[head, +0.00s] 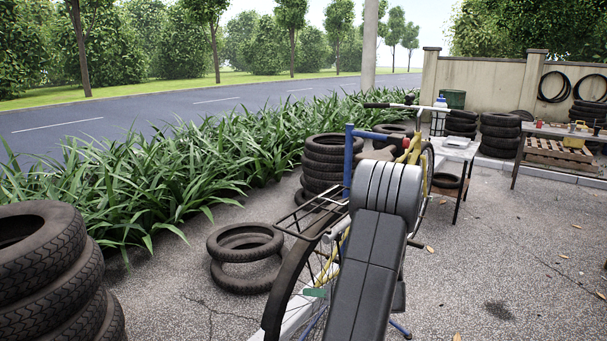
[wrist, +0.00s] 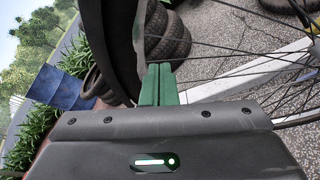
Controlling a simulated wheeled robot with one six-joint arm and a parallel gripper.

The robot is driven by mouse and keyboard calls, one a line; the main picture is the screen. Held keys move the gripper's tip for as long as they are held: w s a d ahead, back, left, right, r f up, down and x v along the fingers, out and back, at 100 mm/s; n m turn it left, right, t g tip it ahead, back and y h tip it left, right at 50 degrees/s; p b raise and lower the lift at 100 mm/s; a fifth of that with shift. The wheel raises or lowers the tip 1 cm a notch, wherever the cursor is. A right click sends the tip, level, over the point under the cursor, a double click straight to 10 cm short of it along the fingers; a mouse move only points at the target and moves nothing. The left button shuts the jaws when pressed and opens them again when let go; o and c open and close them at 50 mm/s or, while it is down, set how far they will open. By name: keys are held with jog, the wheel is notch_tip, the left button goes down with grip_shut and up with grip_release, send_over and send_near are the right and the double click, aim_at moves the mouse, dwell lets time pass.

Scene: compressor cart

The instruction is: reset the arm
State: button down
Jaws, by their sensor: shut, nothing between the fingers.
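My gripper (wrist: 158,84) shows in the wrist view as two green fingers pressed together, with nothing between them. In the head view my arm covers much of the bicycle, and a small green part of my gripper (head: 315,292) shows left of the arm, in front of the rear wheel (head: 284,283).
The bicycle's rack (head: 310,222) and blue stand (head: 348,160) are close to my arm. Loose tyres (head: 245,258) lie at the left, near a tyre stack (head: 50,265). A white table (head: 458,149) stands behind. The paving at the right is mostly clear.

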jog(key=s+f+n+b, duration=0.2)
jog(key=s+f+b, duration=0.3)
jog(key=f+b, duration=0.3)
jog(key=shift+s+a+f+t+h, duration=0.2)
jog(key=shift+s+a+t+h, duration=0.2)
dwell(0.3)
